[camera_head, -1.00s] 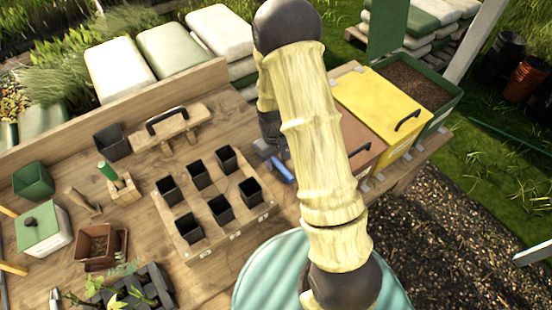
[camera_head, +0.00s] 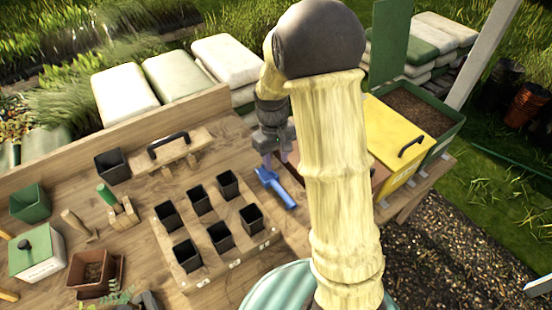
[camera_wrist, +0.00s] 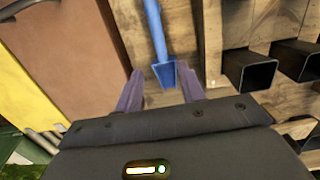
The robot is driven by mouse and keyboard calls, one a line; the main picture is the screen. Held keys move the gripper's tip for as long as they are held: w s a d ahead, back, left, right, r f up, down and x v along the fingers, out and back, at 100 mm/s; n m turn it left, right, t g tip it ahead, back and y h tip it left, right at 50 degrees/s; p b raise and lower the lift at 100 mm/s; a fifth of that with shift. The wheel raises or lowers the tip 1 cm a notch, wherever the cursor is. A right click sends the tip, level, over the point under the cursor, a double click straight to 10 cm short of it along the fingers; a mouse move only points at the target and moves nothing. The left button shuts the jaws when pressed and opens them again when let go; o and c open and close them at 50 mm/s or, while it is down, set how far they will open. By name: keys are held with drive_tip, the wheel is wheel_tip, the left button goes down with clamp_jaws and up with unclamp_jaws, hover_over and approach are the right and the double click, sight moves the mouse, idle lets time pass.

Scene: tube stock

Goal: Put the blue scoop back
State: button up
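The blue scoop (camera_head: 275,188) lies on the wooden bench, between the rack of black pots and the brown-lidded bin. In the wrist view the scoop (camera_wrist: 155,28) has its handle pointing away and its wide end near the gap between my fingers. My gripper (camera_head: 276,160) is just beyond the scoop in the head view, pointing down. In the wrist view my gripper (camera_wrist: 160,90) is open, with its two purple fingers apart and nothing held between them. I cannot tell its exact height over the bench.
The pot rack (camera_head: 207,228) stands left of the scoop. The brown lid (camera_wrist: 62,48) and yellow bin (camera_head: 407,135) are on the other side, with an open green bin of soil (camera_head: 420,106) beyond. A wooden block with a black handle (camera_head: 168,144) stands at the back.

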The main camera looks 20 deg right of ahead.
idle(0.6)
drive_tip(key=s+r+m+t, duration=0.1)
drive_tip(key=s+r, duration=0.1)
drive_tip(key=s, duration=0.4)
drive_tip(key=s+r+m+t, duration=0.2)
drive_tip(key=s+r, duration=0.1)
drive_tip(key=s, duration=0.4)
drive_tip(key=shift+a+m+t, duration=0.2)
drive_tip(key=shift+m+t, duration=0.1)
drive_tip(key=shift+a, duration=0.1)
drive_tip(key=shift+c, duration=0.3)
idle(0.6)
